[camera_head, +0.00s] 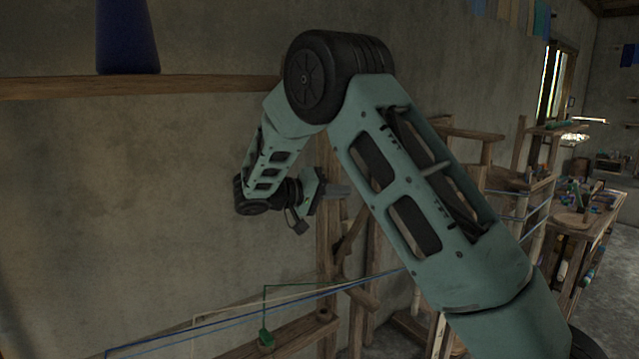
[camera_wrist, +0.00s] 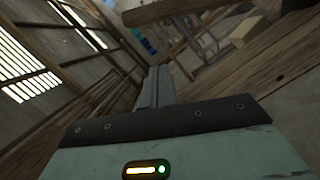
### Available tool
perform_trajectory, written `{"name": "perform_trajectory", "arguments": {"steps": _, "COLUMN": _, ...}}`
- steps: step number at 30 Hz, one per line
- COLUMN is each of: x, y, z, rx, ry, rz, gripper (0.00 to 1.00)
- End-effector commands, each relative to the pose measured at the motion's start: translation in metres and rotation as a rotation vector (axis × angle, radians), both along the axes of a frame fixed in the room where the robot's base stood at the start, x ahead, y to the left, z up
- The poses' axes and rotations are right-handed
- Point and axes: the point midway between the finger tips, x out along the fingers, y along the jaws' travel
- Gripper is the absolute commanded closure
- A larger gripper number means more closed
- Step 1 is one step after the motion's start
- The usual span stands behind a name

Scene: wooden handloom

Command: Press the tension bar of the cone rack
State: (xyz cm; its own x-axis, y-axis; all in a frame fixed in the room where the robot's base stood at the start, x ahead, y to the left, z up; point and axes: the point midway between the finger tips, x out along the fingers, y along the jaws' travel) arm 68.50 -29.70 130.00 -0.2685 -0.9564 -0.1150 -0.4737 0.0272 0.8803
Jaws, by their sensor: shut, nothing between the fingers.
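A wooden rack frame with an upright post (camera_head: 327,245) stands against the wall, and its upper part is partly hidden by my arm. A low wooden rail (camera_head: 290,336) carries a small green piece (camera_head: 265,338) with a thin green thread rising from it. I cannot tell for certain which bar is the tension bar. A dark blue cone (camera_head: 127,40) stands on a shelf at the upper left. My gripper (camera_head: 338,191) is shut and empty, in front of or beside the upright post. Its closed fingers also show in the wrist view (camera_wrist: 156,86).
Blue and pale threads (camera_head: 250,309) run slanting across the lower middle. The wooden shelf (camera_head: 60,87) juts along the wall at upper left. A cluttered workbench (camera_head: 575,219) stands at right. A wooden beam (camera_wrist: 175,10) crosses the top of the wrist view.

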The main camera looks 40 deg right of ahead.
Motion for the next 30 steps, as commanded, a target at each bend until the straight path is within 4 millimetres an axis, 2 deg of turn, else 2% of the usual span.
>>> {"name": "perform_trajectory", "arguments": {"steps": 1, "x": -0.005, "y": -0.008, "z": 0.003, "rx": 0.001, "ry": 0.004, "rz": -0.004, "gripper": 1.00}}
{"name": "perform_trajectory", "arguments": {"steps": 6, "x": -0.026, "y": -0.003, "z": -0.010, "rx": 0.000, "ry": 0.004, "rz": 0.000, "gripper": 1.00}}
{"name": "perform_trajectory", "arguments": {"steps": 10, "x": -0.034, "y": -0.003, "z": -0.017, "rx": 0.001, "ry": 0.003, "rz": 0.000, "gripper": 1.00}}
{"name": "perform_trajectory", "arguments": {"steps": 30, "x": -0.035, "y": -0.002, "z": -0.026, "rx": -0.003, "ry": -0.032, "rz": 0.001, "gripper": 1.00}}
